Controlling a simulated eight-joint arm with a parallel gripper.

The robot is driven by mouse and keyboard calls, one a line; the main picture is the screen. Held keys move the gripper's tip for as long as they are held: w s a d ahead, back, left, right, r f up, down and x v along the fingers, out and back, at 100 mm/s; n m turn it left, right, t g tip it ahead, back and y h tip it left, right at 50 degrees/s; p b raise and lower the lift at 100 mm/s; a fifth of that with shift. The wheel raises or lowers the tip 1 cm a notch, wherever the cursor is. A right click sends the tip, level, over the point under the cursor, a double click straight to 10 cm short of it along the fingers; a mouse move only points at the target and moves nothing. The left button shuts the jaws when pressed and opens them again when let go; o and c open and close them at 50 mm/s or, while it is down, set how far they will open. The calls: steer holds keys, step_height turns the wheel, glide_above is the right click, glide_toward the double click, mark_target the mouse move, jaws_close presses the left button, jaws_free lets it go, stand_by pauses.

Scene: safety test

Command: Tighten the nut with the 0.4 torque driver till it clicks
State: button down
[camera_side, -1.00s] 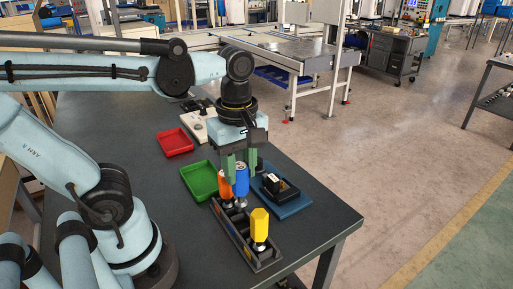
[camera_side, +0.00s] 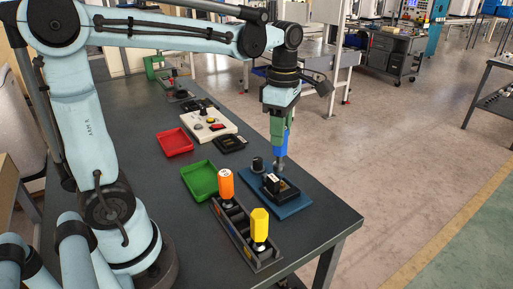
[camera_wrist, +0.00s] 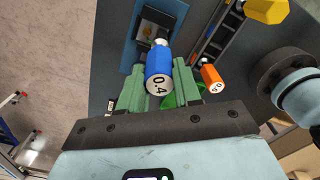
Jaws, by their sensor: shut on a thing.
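My gripper (camera_side: 279,128) has green fingers and is shut on the blue driver (camera_wrist: 158,66), whose end cap reads 0.4. In the side view the blue driver (camera_side: 278,146) is upright, with its metal shank pointing down at the black device (camera_side: 287,193) on the blue mat (camera_side: 297,208). The shank's tip is at or just above the device; I cannot tell whether it touches. The wrist view also shows the device (camera_wrist: 152,24) beyond the driver. The nut is too small or hidden to make out.
An orange driver (camera_side: 226,186) and a yellow driver (camera_side: 260,224) stand in the dark rack (camera_side: 233,229) left of the mat. A green tray (camera_side: 199,181), a red tray (camera_side: 175,142) and a white button box (camera_side: 209,126) lie farther left. The table edge is close on the right.

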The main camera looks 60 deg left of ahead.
steer(key=shift+n, duration=0.6)
steer(key=shift+w+a+f, duration=0.2)
steer(key=shift+w+f, duration=0.2)
steer(key=shift+f, duration=0.45)
steer(key=shift+w+a+f, duration=0.25)
steer(key=shift+w+f, duration=0.2)
steer(key=shift+f, duration=0.45)
steer(key=shift+w+a+f, duration=0.2)
steer(key=shift+w+f, duration=0.2)
steer(key=shift+f, duration=0.45)
steer(key=shift+f, duration=1.05)
steer(key=shift+r+m, duration=0.85)
steer(key=shift+m, duration=2.3)
steer(key=shift+r+m, duration=0.8)
steer(key=shift+m, duration=2.3)
steer(key=shift+r+m, duration=0.85)
steer(key=shift+m, duration=2.3)
